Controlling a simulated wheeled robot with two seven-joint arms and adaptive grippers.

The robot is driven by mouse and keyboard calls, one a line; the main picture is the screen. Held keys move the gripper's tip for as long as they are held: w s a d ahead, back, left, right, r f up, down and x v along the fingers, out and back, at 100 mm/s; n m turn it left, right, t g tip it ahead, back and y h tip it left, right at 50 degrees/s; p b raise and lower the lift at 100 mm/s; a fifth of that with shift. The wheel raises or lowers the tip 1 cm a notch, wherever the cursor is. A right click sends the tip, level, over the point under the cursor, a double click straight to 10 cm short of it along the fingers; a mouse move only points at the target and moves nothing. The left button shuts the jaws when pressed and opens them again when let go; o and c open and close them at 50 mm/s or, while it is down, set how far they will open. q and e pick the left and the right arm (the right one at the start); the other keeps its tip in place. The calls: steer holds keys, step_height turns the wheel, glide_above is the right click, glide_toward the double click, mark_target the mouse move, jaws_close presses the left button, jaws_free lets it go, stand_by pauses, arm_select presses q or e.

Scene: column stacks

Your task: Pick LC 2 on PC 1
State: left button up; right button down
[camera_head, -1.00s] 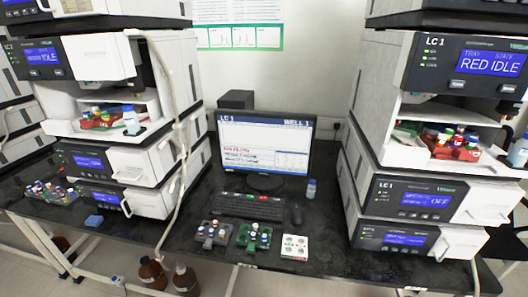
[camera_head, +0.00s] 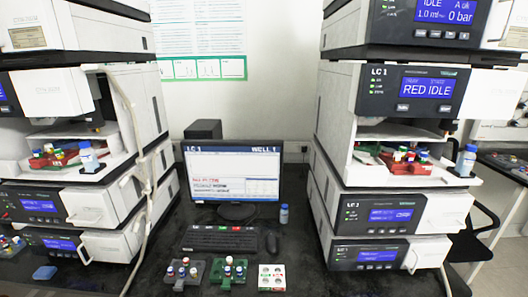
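The PC monitor (camera_head: 236,174) stands on the dark bench between the two instrument stacks. Its dark top bar reads LC 1 at the left and WELL 1 at the right. Below the bar is a white page with red and dark text lines, too small to read surely. The black keyboard (camera_head: 222,239) lies in front of it, with a few red and green keys along its top row. A mouse (camera_head: 271,243) lies to the keyboard's right. Neither of my grippers is in view.
The right stack (camera_head: 333,115) carries an LC 1 label and a RED IDLE display. Its open bay holds a red vial rack (camera_head: 407,166). The left stack (camera_head: 150,110) has a similar bay. Vial racks (camera_head: 188,278) and a white tray (camera_head: 272,285) lie before the keyboard.

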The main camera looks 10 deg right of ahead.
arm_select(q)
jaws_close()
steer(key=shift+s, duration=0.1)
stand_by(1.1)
